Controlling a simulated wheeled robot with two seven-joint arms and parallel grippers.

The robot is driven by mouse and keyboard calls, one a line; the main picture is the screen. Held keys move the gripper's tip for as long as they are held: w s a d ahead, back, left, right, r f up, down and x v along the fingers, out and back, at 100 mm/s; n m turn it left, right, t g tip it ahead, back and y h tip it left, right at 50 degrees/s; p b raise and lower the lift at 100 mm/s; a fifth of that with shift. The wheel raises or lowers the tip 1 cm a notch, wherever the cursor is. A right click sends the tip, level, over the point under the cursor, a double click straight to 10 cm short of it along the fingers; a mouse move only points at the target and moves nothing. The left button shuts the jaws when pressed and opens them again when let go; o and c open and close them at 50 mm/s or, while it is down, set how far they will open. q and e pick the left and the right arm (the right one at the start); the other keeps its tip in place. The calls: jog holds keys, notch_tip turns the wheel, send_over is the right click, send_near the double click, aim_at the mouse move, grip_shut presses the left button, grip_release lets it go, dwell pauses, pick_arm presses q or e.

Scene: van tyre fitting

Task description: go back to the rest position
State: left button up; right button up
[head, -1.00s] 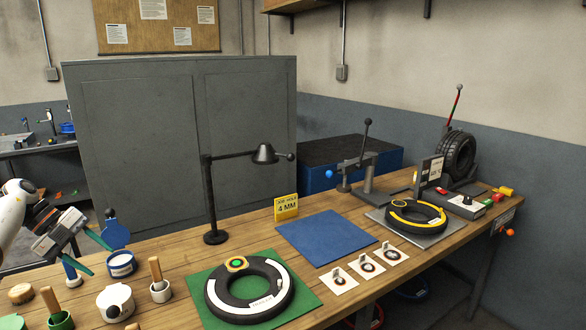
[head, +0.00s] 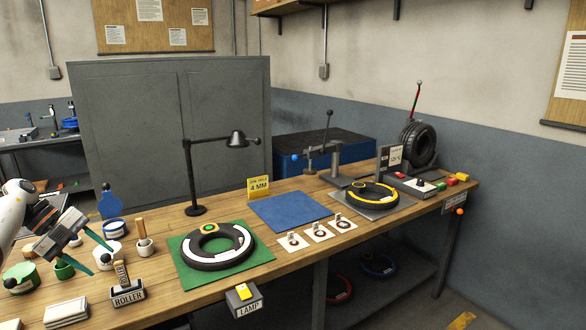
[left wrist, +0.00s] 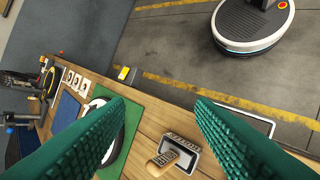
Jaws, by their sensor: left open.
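My left gripper (head: 92,253) is at the left of the head view, above the left end of the wooden bench (head: 180,286). Its two green fingers are apart with nothing between them. In the left wrist view the open green fingers (left wrist: 160,130) frame the bench edge and the floor. Below and right of the gripper in the head view is the roller holder (head: 128,294), with a wooden-handled tool in it. My right gripper is not in view.
A tyre (head: 208,262) lies on a green mat (head: 181,272). A blue mat (head: 290,212) and a second tyre (head: 371,203) are farther right. A black lamp (head: 190,165) stands behind. White tubs and cups crowd the left end. A yellow lamp switch (head: 243,292) sits at the front edge.

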pick_arm(q)
jog(key=w+d+f+n+t+h, duration=0.2)
jog(key=d+f+t, duration=0.1)
jog(key=d+f, duration=0.65)
jog(key=w+d+f+n+t+h, duration=0.15)
jog(key=d+f, duration=0.45)
jog(key=f, duration=0.7)
jog(key=s+d+f+n+t+y, duration=0.1)
jog(key=s+d+f+n+t, duration=0.2)
jog(key=f, duration=0.6)
jog(key=s+f+n+t+y, duration=0.2)
jog(key=s+f+n, duration=0.15)
jog(key=f, duration=0.45)
jog(key=s+f+n+g+y, duration=0.3)
jog(key=s+f+n+y, duration=0.55)
jog(key=s+f, duration=1.4)
jog(key=s+d+f+n+g, duration=0.1)
jog(key=s+f+n+g, duration=0.1)
jog(key=s, duration=1.3)
jog(key=s+d+f+n+g, duration=0.1)
jog(key=s+f+n+g, duration=0.2)
jog(key=s, duration=1.2)
jog(key=shift+d+f+n+g, duration=0.15)
jog(key=shift+d+n+g, duration=0.25)
jog(key=shift+g, duration=0.55)
